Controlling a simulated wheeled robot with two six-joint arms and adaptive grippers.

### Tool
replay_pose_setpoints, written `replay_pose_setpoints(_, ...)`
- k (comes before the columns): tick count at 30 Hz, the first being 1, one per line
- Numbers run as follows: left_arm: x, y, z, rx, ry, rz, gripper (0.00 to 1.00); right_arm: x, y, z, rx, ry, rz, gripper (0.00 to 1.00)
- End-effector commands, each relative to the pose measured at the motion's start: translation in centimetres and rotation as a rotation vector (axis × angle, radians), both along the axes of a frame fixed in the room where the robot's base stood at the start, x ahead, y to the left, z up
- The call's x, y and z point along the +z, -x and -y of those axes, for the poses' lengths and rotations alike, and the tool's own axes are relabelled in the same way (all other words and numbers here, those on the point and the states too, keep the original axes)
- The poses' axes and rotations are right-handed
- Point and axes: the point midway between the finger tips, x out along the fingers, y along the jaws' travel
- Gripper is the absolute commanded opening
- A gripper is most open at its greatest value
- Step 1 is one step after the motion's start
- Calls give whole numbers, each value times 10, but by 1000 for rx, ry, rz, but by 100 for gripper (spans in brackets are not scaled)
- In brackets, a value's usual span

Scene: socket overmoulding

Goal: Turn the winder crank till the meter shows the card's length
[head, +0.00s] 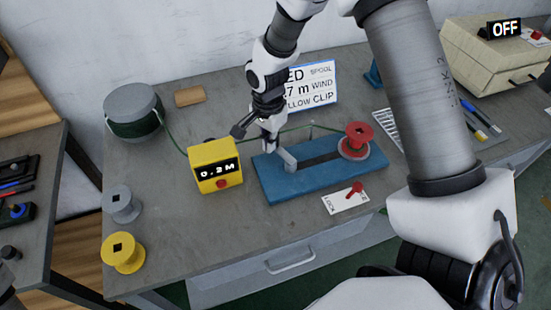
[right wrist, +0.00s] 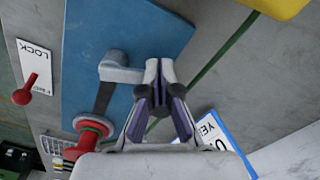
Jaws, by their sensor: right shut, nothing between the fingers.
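The yellow meter (head: 215,168) on the bench reads 0.2M. The white card (head: 310,88) behind the winder is partly hidden by my right arm; "ED SPOOL", ".7 m WIND" and "LLOW CLIP" show. The blue winder base (head: 330,180) carries a red spool (head: 358,138) at its right and a grey crank (head: 288,160) at its left. The crank also shows in the right wrist view (right wrist: 118,68). My right gripper (head: 270,142) is shut and empty, its fingertips (right wrist: 158,68) beside the crank's end; I cannot tell whether they touch. My left gripper is not in view.
A green cord (head: 172,138) runs from the large grey reel (head: 133,112) past the meter towards the red spool. Grey (head: 121,205) and yellow (head: 123,252) spools stand at the left. A red lever on a LOCK plate (head: 345,199) lies in front. A beige machine (head: 495,55) stands back right.

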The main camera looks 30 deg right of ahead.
Motion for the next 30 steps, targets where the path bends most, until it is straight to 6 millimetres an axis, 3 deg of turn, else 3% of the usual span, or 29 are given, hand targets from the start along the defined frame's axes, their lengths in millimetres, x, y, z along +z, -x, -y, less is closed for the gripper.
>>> replay_pose_setpoints(22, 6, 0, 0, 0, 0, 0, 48, 1, -7, 30, -2, -2, 2, 0)
replay_pose_setpoints(30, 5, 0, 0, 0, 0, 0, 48, 0, -7, 31, 0, 1, 1, 0)
